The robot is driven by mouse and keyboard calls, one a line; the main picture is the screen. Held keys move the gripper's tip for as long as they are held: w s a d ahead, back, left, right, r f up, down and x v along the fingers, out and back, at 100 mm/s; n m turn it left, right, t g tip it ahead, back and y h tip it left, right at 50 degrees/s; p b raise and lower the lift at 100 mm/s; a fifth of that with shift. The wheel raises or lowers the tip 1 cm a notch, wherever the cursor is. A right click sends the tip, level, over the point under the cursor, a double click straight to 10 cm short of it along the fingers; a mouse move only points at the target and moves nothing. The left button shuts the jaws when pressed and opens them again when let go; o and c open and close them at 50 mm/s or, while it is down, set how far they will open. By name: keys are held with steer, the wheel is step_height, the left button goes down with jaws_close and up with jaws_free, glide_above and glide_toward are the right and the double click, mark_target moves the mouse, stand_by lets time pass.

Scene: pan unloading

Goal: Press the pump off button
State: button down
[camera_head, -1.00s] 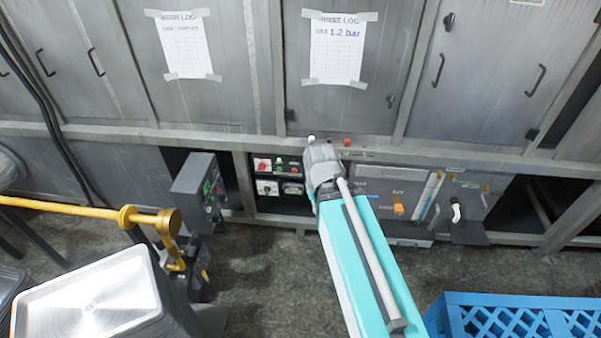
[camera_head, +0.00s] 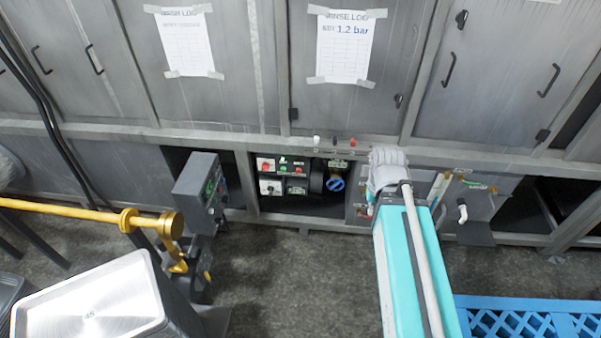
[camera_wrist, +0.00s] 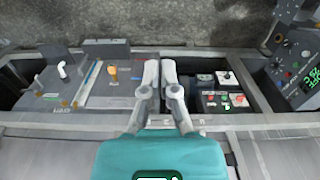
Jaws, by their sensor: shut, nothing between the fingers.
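The control panel (camera_head: 282,187) sits in a recess under the cabinet and holds red, green and white controls. In the wrist view this panel (camera_wrist: 219,93) is to the right of my gripper (camera_wrist: 160,66), whose two fingers are shut and empty. A white button (camera_head: 317,139), a dark button (camera_head: 334,141) and a red button (camera_head: 352,142) stand on the frame rail above the panel. Labels are too small to read, so I cannot tell which is pump off.
A blue-handled valve (camera_head: 336,184) sits right of the panel. A grey box with a green display (camera_head: 203,190) stands left of it, near a yellow bar (camera_head: 80,210) and a metal pan (camera_head: 92,300). A blue crate (camera_head: 520,302) is at lower right. Open floor lies between.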

mark_target(298, 171)
steer(key=shift+d, duration=0.35)
steer(key=w+a+f+n+t+y+b, duration=0.1)
steer(key=w+a+f+t+y+b, duration=0.1)
steer(key=w+a+f+b, duration=0.6)
steer(key=w+a+f+n+t+y+b, duration=0.1)
steer(key=w+a+f+t+b, duration=0.3)
steer(key=w+a+f+b, duration=0.5)
steer(key=w+a+f+n+t+y+b, duration=0.2)
steer(key=w+a+f+b, duration=0.6)
steer(key=w+f+b, duration=1.1)
steer(key=t+y+b, duration=0.2)
steer(key=b, duration=0.8)
steer(key=shift+a+f, duration=0.2)
steer(key=shift+w, duration=0.3)
steer(key=w, duration=0.8)
steer(key=shift+w+d, duration=0.2)
steer(key=shift+d, duration=0.05)
